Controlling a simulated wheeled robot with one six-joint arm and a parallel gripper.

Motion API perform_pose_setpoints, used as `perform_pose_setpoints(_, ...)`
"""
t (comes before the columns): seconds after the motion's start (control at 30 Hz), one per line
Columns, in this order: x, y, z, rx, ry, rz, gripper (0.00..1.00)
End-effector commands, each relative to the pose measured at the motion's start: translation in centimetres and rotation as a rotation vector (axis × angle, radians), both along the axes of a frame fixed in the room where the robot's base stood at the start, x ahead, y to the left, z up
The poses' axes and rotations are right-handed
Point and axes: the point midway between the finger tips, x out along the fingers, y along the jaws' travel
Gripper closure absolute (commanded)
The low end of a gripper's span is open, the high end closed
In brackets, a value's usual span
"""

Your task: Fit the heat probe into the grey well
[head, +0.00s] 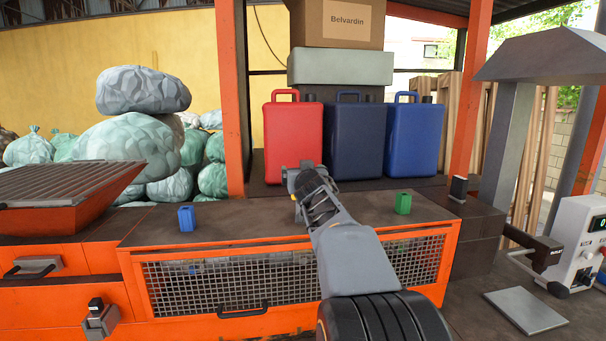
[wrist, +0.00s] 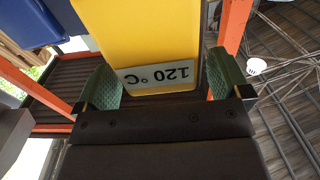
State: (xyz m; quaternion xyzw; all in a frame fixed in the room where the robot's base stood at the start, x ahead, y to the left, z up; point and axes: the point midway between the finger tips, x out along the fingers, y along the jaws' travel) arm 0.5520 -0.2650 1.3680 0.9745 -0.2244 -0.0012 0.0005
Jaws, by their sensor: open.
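A yellow body with a grey label reading "120 °C" (wrist: 160,45) appears upside down between my gripper's green-padded fingers in the wrist view; it may be the heat probe, but I cannot tell. My gripper (wrist: 165,88) is open, with one finger on either side of the yellow body. In the head view my arm reaches over the bench towards the red canister, and I cannot make out the yellow body there. I cannot pick out a grey well. A small blue block (head: 186,218) and a small green block (head: 403,203) stand apart on the bench.
The brown bench top (head: 240,222) has free room between the blocks. A red canister (head: 292,140) and two blue canisters (head: 356,143) stand behind. An orange hopper (head: 60,200) is at left; a white control box (head: 578,240) is at right.

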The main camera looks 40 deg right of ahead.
Motion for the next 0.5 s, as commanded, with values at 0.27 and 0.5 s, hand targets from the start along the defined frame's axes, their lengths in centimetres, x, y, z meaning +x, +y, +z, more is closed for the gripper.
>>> perform_pose_setpoints(0.27, -0.1, 0.0, 0.0, 0.0, 0.001, 0.0, 0.03)
perform_pose_setpoints(0.5, -2.8, 1.4, 0.0, 0.0, -0.001, -0.001, 0.03)
